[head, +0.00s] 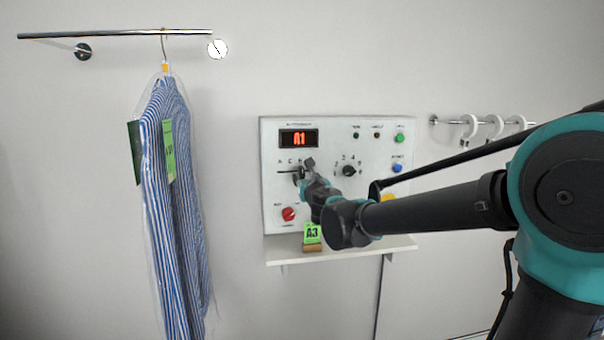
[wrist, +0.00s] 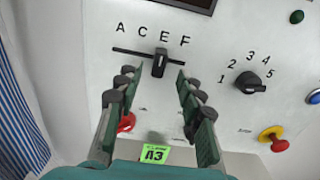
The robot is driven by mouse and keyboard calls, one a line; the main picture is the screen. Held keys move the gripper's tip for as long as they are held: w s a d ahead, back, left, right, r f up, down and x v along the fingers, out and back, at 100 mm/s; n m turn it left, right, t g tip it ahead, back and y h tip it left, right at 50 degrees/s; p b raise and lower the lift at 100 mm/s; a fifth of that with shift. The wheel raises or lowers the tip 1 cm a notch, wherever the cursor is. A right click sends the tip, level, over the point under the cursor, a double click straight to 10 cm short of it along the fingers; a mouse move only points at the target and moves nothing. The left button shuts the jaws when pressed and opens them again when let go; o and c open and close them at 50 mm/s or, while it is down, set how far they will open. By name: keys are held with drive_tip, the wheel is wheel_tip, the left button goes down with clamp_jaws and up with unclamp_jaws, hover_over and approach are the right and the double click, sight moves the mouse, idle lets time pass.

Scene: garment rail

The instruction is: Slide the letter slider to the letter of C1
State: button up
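The letter slider's black knob (wrist: 160,62) sits on a dark horizontal slot (wrist: 128,51) under the letters A, C, E, F in the wrist view. The knob stands below E, right of C (wrist: 143,31). My gripper (wrist: 160,74) is open, one finger on each side of the knob with gaps showing; whether the tips reach its depth I cannot tell. In the head view my gripper (head: 305,168) covers the knob and part of the slot.
A number dial (head: 349,171), a red knob (head: 289,214) and green (head: 399,138) and blue (head: 397,168) buttons are on the panel. A green A3 tag (head: 312,233) is at the shelf (head: 285,258) below. A striped garment (head: 170,200) hangs left.

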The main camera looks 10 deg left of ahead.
sight(302, 172)
drive_tip(key=shift+x, duration=3.55)
drive_tip(key=shift+f, duration=0.1)
drive_tip(key=shift+c, duration=0.6)
clamp_jaws()
